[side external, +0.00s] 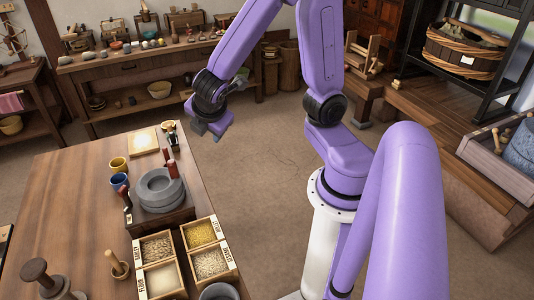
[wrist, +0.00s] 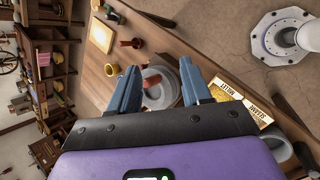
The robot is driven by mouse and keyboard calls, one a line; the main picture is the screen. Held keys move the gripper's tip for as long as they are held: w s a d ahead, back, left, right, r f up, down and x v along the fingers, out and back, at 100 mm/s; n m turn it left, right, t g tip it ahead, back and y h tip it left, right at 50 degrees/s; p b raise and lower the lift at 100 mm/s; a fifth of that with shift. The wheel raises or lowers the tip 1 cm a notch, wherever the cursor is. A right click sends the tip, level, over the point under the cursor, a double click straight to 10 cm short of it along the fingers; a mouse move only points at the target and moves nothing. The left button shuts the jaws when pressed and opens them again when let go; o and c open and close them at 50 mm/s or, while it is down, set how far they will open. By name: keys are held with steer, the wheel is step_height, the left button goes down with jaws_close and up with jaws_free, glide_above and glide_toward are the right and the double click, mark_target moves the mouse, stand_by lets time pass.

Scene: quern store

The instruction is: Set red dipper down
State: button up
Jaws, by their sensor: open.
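In the wrist view a red piece (wrist: 130,42) shows near that tray. A second red upright piece (side external: 171,168) stands at the grey stone quern (side external: 158,188). I cannot tell for sure which red thing is the dipper. My gripper (side external: 207,132) hangs above the floor side of the table edge, right of these things. Its two fingers (wrist: 157,70) are apart, with nothing held between them. The quern lies in view beyond the fingers.
Yellow (side external: 118,164) and blue (side external: 119,181) cups stand left of the quern. A divided grain box (side external: 181,240) is at the near right, with a grey bowl (side external: 219,291) beside it. The table's left middle is bare.

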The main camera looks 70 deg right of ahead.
steer(key=s+a+m+g+y, duration=0.1)
steer(key=s+a+g+y, duration=0.1)
steer(key=s, duration=0.6)
steer(key=s+a+r+m+g+y, duration=0.1)
steer(key=s+a+m+g+y, duration=0.1)
steer(key=s, duration=0.7)
steer(key=shift+a+r+m+y, duration=0.2)
steer(key=shift+a+m+y, duration=0.1)
steer(key=shift+a+y, duration=0.6)
